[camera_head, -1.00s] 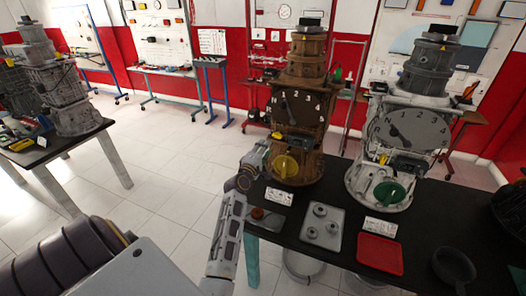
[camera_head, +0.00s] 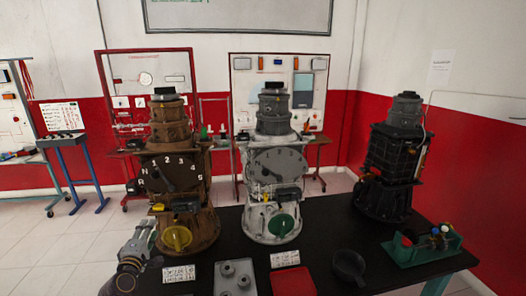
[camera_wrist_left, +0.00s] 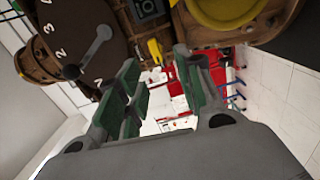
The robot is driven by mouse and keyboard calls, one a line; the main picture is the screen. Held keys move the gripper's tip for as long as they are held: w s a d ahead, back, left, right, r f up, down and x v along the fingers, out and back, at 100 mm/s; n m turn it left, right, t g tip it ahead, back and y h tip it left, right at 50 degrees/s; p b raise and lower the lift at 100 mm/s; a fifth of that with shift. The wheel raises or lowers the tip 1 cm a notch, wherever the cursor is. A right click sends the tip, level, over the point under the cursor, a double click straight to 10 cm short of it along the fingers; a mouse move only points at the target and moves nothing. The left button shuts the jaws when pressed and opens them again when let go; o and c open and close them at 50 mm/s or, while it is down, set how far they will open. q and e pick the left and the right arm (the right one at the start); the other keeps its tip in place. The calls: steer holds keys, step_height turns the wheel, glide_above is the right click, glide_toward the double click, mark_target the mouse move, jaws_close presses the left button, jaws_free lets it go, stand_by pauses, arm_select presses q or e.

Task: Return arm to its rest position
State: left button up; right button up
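My left gripper (camera_head: 146,232) is at the lower left of the head view, pointing up beside the brown engine trainer (camera_head: 180,138). The trainer has a numbered black dial and a yellow round knob (camera_head: 176,237). In the left wrist view my left gripper (camera_wrist_left: 165,85) has its green-padded fingers apart, with only background between them. The dial (camera_wrist_left: 75,40) is at upper left there and the yellow knob (camera_wrist_left: 225,8) at the top edge. The gripper seems to hold nothing; I cannot tell whether it touches the trainer. My right gripper is not in view.
On the black table (camera_head: 330,225) stand a white-grey trainer (camera_head: 278,165) with a green knob and a black trainer (camera_head: 390,165). A grey tray (camera_head: 236,280), a red tray (camera_head: 292,281), a dark pan (camera_head: 349,265) and a green stand (camera_head: 424,245) lie in front. Open floor is at left.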

arm_select(q)
steer(key=s+d+f+m+g+h, duration=0.3)
steer(key=s+d+f+m, duration=0.2)
steer(key=d+m, duration=0.25)
steer(key=s+d+f+m+g+h, duration=0.2)
steer(key=s+d+f+m+g, duration=0.2)
steer(key=s+d+m, duration=0.3)
steer(key=s+d+f+m+g+y, duration=0.1)
steer(key=s+d+f+m+g, duration=0.25)
steer(key=s, duration=0.55)
steer(key=s+d+f+m+g, duration=0.2)
steer(key=s+d+m+g, duration=0.15)
steer(key=s, duration=0.65)
step_height(320, 180, down, 33)
steer(key=s+g, duration=0.1)
steer(key=s, duration=0.2)
steer(key=s+a+f, duration=0.2)
steer(key=s+f, duration=0.8)
steer(key=s, duration=0.1)
steer(key=s+a+f+g, duration=0.1)
steer(key=s+a+f, duration=0.1)
steer(key=s+f, duration=0.8)
steer(key=shift+s+y, duration=0.3)
steer(key=shift+s, duration=0.2)
